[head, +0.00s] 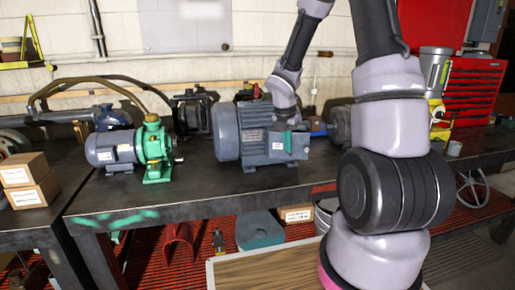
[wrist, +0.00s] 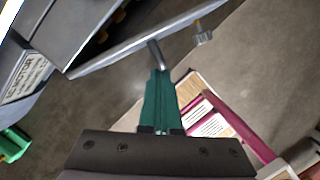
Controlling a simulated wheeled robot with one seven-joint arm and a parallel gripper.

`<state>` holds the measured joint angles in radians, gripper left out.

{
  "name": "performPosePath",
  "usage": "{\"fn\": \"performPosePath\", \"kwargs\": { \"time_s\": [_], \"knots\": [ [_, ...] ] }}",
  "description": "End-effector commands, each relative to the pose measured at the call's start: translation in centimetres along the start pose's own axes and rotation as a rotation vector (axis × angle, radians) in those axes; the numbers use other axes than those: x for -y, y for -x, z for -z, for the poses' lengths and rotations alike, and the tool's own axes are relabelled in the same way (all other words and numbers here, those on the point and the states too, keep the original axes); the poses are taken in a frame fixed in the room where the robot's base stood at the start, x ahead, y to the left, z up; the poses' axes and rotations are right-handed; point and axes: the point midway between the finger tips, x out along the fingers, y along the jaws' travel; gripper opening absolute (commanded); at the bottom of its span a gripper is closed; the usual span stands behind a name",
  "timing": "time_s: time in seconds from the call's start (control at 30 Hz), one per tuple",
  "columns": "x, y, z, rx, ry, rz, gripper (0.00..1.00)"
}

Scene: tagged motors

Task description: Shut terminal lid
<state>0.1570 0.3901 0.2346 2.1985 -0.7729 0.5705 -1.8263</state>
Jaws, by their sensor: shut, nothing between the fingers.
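A large grey-blue motor (head: 227,133) stands on the dark workbench, with a terminal box on its right side. The box's lid (head: 291,146) faces the front. In the wrist view the lid (wrist: 120,48) appears as a thin grey plate seen nearly edge-on, standing off from the box, with a dark gap and orange parts behind it. A short grey peg (wrist: 156,54) sticks out from the lid. My gripper (head: 288,141) is in front of the lid. Its green fingers (wrist: 158,75) are together and empty, tips at the peg; whether they touch it is unclear.
A smaller motor with a green pump (head: 153,150) stands to the left on the bench (head: 200,190). Cardboard boxes (head: 27,181) lie at far left. Another grey machine (head: 340,125) is close on the right, partly behind my arm. The bench front before the motor is clear.

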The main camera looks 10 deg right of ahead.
Motion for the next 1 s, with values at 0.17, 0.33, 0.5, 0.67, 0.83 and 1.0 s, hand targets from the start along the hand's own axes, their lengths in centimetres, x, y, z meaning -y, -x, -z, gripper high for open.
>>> {"fn": "performPosePath", "kwargs": {
  "time_s": [0.17,0.33,0.5,0.67,0.83,1.0],
  "knots": [
    [0.2,-0.3,-1.1,-0.001,0.121,-0.03,0.0],
    [0.1,-0.5,-1.8,-0.001,0.162,-0.04,0.0],
    [0.0,-0.6,-2.3,0.0,0.161,-0.04,0.0],
    [-0.1,-0.6,-2.5,0.0,0.16,-0.04,0.0],
    [-0.1,-0.6,-2.5,0.0,0.16,-0.039,0.0],
    [-0.1,-0.6,-2.5,0.0,0.159,-0.039,0.0]
  ]
}}
